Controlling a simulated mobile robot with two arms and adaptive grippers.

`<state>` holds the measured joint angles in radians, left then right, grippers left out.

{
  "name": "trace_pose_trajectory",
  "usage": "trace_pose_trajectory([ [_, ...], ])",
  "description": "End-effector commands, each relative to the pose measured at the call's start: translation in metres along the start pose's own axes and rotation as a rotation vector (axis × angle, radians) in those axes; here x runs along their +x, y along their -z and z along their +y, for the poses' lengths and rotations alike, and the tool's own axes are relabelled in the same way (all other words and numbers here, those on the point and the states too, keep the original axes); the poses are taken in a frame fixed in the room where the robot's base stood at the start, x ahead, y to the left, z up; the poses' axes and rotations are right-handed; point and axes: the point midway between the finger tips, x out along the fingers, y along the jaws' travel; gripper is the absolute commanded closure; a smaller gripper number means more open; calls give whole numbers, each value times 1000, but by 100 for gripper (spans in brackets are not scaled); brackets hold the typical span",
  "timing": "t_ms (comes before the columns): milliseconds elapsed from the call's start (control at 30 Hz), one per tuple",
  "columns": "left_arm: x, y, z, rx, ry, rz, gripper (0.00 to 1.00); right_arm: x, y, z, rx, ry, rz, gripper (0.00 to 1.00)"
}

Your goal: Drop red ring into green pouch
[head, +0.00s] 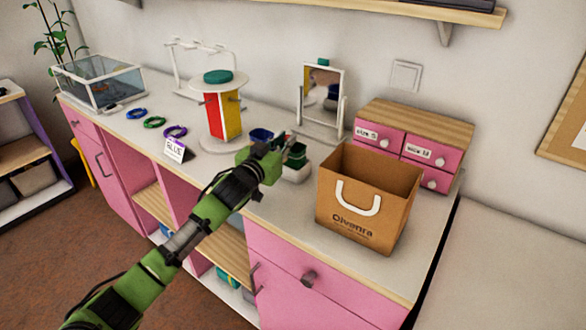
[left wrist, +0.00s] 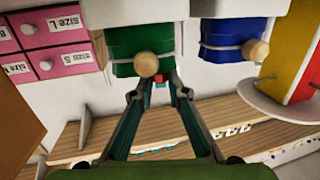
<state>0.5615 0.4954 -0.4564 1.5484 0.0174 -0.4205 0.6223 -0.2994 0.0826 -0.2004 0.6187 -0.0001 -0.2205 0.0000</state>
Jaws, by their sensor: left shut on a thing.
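The green pouch (head: 297,154) stands on the counter in the head view, in front of the mirror stand. It is large in the left wrist view (left wrist: 140,42), with a pale cord and a round wooden bead. My left gripper (head: 279,144) is shut at the pouch's near side, and its fingertips meet just by the bead in the left wrist view (left wrist: 163,88). A small red bit, seemingly the red ring (left wrist: 160,77), shows between the fingertips; most of it is hidden. My right gripper is in neither view.
A blue pouch (head: 262,136) stands left of the green one. A brown paper bag (head: 340,215) stands close on the right, with pink drawers (head: 427,152) behind. A round stand (head: 220,148) and several loose rings are left.

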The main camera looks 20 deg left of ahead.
Motion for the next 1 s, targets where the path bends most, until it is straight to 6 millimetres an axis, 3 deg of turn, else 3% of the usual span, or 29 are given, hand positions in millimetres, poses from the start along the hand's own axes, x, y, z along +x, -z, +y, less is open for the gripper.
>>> trace_pose_trajectory([
  [267,0,-1,0,0,0,1,96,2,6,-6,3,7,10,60],
  [300,0,-1,0,0,0,1,80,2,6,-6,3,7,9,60],
  [367,0,-1,0,0,0,1,66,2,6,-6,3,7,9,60],
  [767,-3,-2,0,0,0,1,66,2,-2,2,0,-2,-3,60],
  [1000,-34,-3,0,1,-1,0,66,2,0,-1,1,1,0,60],
])
